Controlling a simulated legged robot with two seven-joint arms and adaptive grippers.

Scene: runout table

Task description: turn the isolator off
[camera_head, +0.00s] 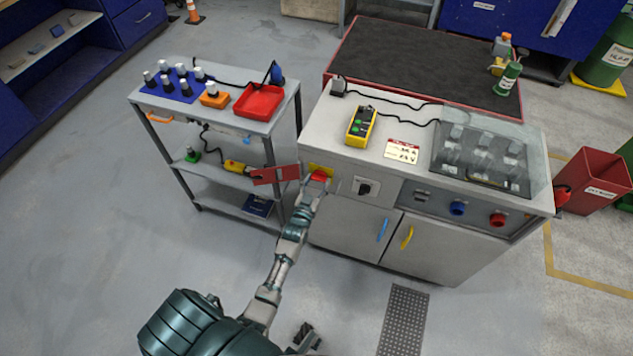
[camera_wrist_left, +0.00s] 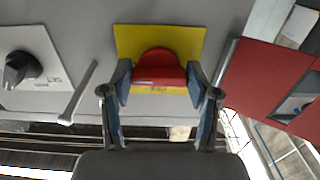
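The isolator is a red handle on a yellow plate (camera_head: 318,168) on the grey machine's front, at its upper left corner. In the left wrist view its red handle (camera_wrist_left: 160,68) sits in the middle of the yellow plate (camera_wrist_left: 125,38). My left gripper (camera_head: 313,185) is at the isolator. In the wrist view its two fingers (camera_wrist_left: 160,85) stand on either side of the red handle, very close to it. I cannot tell whether they press on it. A small dark part (camera_head: 305,338) at the bottom edge may be my right gripper; its fingers are unclear.
A black rotary switch (camera_head: 365,188) is right of the isolator, with blue (camera_head: 457,208) and red (camera_head: 497,219) knobs further right. A red panel (camera_head: 275,174) stands close on the left, beside the grey trolley (camera_head: 222,120). A yellow pendant (camera_head: 361,126) lies on top.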

